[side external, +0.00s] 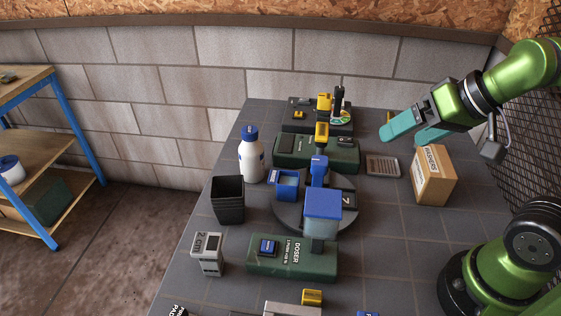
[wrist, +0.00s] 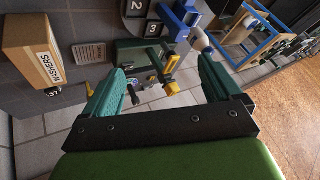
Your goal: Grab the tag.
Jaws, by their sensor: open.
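I cannot tell for sure which thing is the tag. A small yellow and dark piece with white marking (wrist: 52,91) lies beyond the washers box in the wrist view. In the side view a small yellow piece (side external: 390,117) shows just behind a finger, mostly hidden, and may be the same thing. My gripper (side external: 402,138) is open and empty, above the table's back right part, behind the washers box. In the wrist view my gripper (wrist: 162,70) has its two teal fingers wide apart, with the yellow and dark piece outside them to the left.
The washers box (side external: 434,176) stands close in front of my gripper, with a grey grate (side external: 383,166) to its left. Green stations (side external: 316,153), a turntable (side external: 285,214) with a blue-lidded container (side external: 323,204), a white bottle (side external: 251,160) and a black bin (side external: 228,205) crowd the middle.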

